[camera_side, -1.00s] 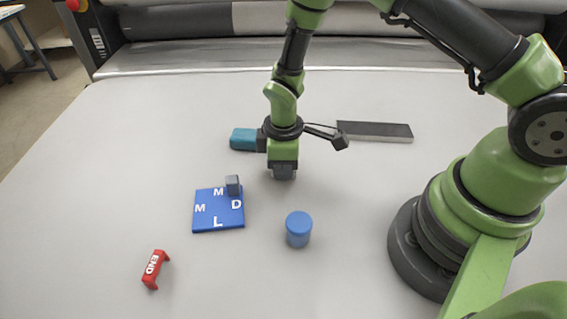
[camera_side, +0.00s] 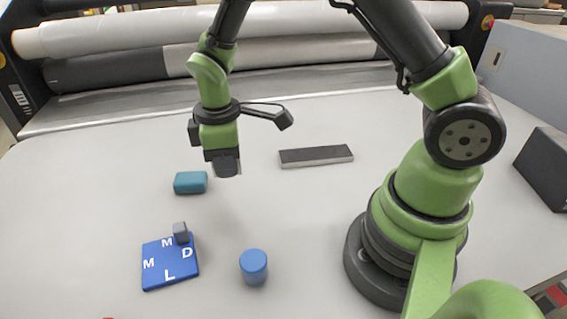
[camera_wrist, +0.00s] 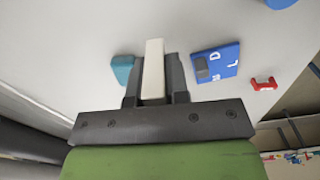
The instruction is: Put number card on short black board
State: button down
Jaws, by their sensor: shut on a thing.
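My gripper (camera_side: 227,165) is above the table in the side view, left of the short black board (camera_side: 316,156), which lies flat and bare. In the wrist view its fingers are shut on a pale, narrow slab (camera_wrist: 153,68), apparently the number card. No number shows on the face in view. In the side view the card is hidden or cannot be made out at the fingertips. The board is not seen in the wrist view.
A teal block (camera_side: 190,182) lies left of my gripper. Nearer stand a blue lettered board (camera_side: 170,270) with a grey cube (camera_side: 181,233) and a blue cylinder (camera_side: 253,267). The red END piece (camera_wrist: 264,83) shows in the wrist view. Grey rollers (camera_side: 110,72) run behind.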

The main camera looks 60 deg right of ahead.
jog(key=s+d+r+m, duration=0.1)
jog(key=d+m, duration=0.3)
jog(key=d, duration=0.9)
jog(key=m, duration=0.4)
send_over(317, 155)
notch_tip(317, 155, down, 4)
jog(key=shift+f, duration=2.6)
jog(key=shift+f, duration=0.15)
jog(key=c, duration=1.1)
grip_release()
